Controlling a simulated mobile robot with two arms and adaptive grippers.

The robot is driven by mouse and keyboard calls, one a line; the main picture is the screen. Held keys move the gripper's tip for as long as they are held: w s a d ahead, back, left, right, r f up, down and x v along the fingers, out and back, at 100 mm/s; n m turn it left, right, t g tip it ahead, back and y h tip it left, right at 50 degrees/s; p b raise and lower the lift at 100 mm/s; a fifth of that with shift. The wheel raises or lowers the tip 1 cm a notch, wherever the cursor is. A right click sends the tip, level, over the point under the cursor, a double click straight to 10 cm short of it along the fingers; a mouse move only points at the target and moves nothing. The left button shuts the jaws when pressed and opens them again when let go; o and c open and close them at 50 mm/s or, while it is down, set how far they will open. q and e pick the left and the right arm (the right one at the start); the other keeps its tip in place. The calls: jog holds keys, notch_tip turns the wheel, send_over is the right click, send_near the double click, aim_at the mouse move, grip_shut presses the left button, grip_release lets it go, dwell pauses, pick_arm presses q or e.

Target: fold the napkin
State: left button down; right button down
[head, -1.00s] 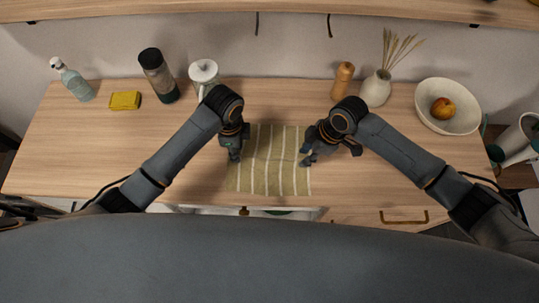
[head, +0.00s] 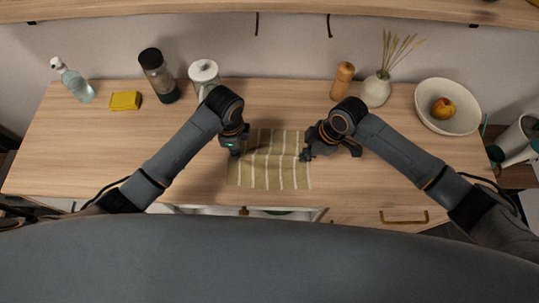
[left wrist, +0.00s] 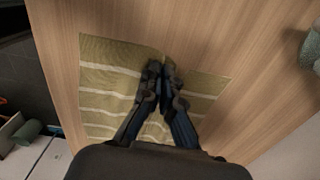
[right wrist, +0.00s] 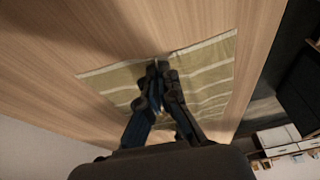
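The napkin (head: 270,172) is olive-green with pale stripes and lies on the wooden counter, mostly flat and slightly rippled. My left gripper (head: 237,152) is at its left side toward the back; in the left wrist view (left wrist: 162,66) its fingers are together on the napkin's edge, which puckers there. My right gripper (head: 305,156) is at its right side toward the back; in the right wrist view (right wrist: 160,66) its fingers are together on the edge, with a bit of cloth raised at the tips. The cloth between the fingers is largely hidden.
The counter beside the napkin is clear.

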pick_arm(q)
jog(key=shift+s, duration=0.1)
dwell(0.8)
